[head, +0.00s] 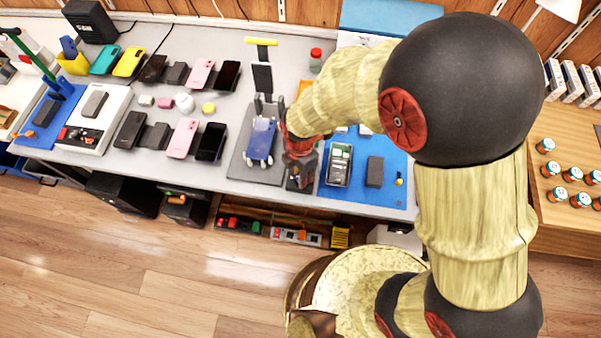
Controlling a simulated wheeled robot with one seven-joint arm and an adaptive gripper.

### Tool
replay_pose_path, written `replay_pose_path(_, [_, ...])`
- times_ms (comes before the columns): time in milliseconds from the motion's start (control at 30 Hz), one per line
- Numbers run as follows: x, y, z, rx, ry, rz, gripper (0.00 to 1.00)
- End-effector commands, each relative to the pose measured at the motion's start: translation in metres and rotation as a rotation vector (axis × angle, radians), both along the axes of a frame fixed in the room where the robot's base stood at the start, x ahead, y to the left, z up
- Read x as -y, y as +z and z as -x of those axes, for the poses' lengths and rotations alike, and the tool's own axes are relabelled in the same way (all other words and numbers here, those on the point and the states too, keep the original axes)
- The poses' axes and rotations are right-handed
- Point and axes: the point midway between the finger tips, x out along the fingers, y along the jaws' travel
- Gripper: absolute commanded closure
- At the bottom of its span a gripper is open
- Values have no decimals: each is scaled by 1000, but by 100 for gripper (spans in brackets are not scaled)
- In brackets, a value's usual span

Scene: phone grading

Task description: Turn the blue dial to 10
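No dial with readable numbers can be made out in the head view. A dark fixture (240,170) stands on the grey bench, with a blue piece (261,137) upright on it and a yellow-topped bar behind. I cannot tell whether this blue piece is the dial. My gripper (300,183) points down at the bench's front edge, just right of the fixture and left of the blue mat. It is dark and small here, and my wrist hides part of it. Whether its fingers are open, shut or touching anything cannot be told.
Several phones (182,138) lie in two rows to the left. A white device (100,125) with small coloured parts is at far left. The blue mat (384,199) right of my gripper holds a phone (340,164) and a dark block (375,171). My arm hides the bench's right part.

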Motion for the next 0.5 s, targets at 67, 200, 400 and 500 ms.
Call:
replay_pose_path(67, [0,0,0,0,0,0,79])
replay_pose_path(200, [0,0,0,0,0,0,87])
replay_pose_path(400, [0,0,0,0,0,0,98])
replay_pose_path(500, [0,0,0,0,0,0,100])
